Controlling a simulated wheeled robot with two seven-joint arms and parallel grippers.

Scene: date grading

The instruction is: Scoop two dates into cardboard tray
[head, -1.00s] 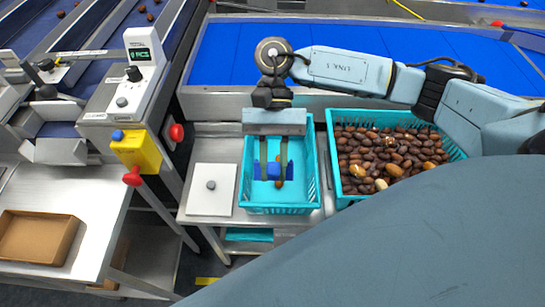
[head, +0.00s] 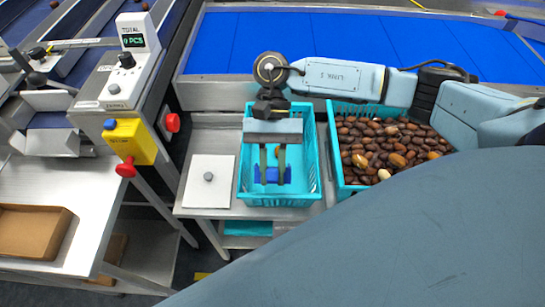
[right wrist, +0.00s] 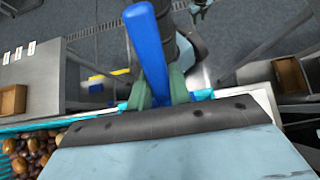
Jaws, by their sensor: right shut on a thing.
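My right gripper (head: 272,178) is shut on the blue scoop (head: 263,175), low over the turquoise basket (head: 314,187) in the middle. In the right wrist view the blue handle (right wrist: 148,50) stands between the fingers. An orange-brown date (head: 277,151) partly shows behind the fingers; whether it touches the scoop is unclear. The scoop's inside is mostly hidden.
A turquoise basket (head: 334,160) full of dates stands right of the middle one. A white plate with a grey knob (head: 208,190) lies to its left. A counter reading 0 PCS (head: 133,42) and a yellow box with red button (head: 130,142) stand between the tables.

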